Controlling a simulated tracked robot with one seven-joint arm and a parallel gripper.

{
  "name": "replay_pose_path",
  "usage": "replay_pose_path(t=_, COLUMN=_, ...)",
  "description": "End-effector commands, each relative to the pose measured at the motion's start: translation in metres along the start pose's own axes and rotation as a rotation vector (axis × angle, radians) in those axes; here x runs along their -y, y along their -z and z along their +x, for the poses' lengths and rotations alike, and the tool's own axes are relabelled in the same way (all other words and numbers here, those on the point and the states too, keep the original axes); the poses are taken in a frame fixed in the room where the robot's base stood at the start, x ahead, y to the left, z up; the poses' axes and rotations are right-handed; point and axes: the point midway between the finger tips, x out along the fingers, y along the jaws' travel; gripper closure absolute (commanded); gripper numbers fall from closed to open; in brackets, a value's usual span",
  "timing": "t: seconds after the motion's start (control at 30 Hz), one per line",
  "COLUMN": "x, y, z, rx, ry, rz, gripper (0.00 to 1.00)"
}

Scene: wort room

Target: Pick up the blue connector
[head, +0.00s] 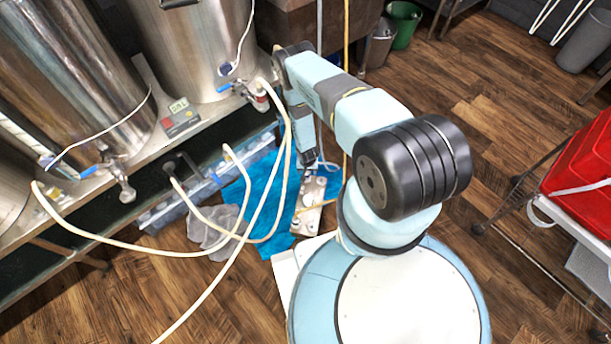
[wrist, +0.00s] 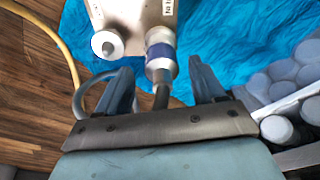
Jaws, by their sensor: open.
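The blue connector (wrist: 160,52) shows in the wrist view as a blue ring on a silver-grey fitting, joined to a whitish box-like device (wrist: 135,14). A dark tube or stem runs from the fitting down toward my gripper. My gripper (wrist: 160,67) is open, with one finger on each side of the fitting and visible gaps between. In the head view my gripper (head: 307,160) points down near the device (head: 311,190). I cannot make out the connector there.
A blue cloth (wrist: 230,32) lies under the device on the wood floor. A pale hose (wrist: 68,55) curves at left; white cylindrical containers (wrist: 279,128) stand at right. Steel kettles (head: 195,45) and looping hoses (head: 265,190) are at left. A red crate (head: 585,165) is at right.

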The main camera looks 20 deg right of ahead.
Motion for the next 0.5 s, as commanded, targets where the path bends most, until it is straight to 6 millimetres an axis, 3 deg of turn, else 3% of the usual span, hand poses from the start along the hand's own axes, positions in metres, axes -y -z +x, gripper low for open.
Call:
replay_pose_path(t=0.2, x=0.001, y=0.000, z=0.022, rx=0.000, ry=0.001, rz=0.000, gripper=0.31)
replay_pose_path(t=0.5, x=0.001, y=0.000, z=0.025, rx=0.001, ry=0.000, rz=0.000, gripper=0.31)
